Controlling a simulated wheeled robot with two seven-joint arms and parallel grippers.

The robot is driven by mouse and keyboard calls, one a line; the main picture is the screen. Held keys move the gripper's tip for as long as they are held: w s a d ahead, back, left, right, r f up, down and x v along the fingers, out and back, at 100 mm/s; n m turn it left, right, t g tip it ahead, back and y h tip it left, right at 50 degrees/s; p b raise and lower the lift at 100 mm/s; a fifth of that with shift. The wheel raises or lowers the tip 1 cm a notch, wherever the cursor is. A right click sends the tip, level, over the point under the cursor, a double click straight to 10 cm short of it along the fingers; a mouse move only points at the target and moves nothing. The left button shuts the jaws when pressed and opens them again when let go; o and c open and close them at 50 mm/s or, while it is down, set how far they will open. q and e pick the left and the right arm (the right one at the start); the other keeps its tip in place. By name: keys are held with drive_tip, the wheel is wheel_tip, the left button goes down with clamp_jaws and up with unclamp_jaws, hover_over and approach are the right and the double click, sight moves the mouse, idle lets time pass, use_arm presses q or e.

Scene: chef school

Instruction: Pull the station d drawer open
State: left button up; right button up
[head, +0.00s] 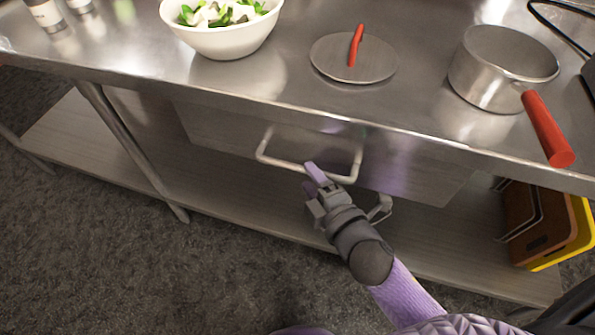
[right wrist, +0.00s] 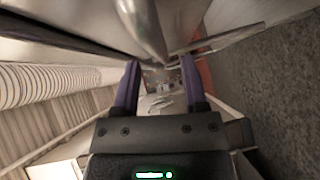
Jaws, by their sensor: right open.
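The drawer (head: 225,130) is a grey steel front under the steel worktop, and it looks shut. Its pale bar handle (head: 262,147) sticks out from the front. My right gripper (head: 316,172) is open at the handle's lower bar, right of its middle, with a purple finger overlapping the bar. In the right wrist view, the two purple fingers (right wrist: 160,78) stand apart, and a shiny metal bar (right wrist: 143,28) comes down near the gap between them. I cannot tell whether the fingers touch the handle. My left gripper is not in view.
On the worktop (head: 290,80) stand a white salad bowl (head: 222,40), a round lid (head: 340,68) with a red handle and a red-handled pot (head: 485,75). A lower shelf (head: 215,190) lies below the drawer, with cutting boards (head: 537,225) at right. The carpet in front is clear.

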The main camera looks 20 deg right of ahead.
sight(302, 169)
drive_tip(key=shift+b+x, duration=0.35)
drive_tip(key=shift+x, duration=1.6)
clamp_jaws()
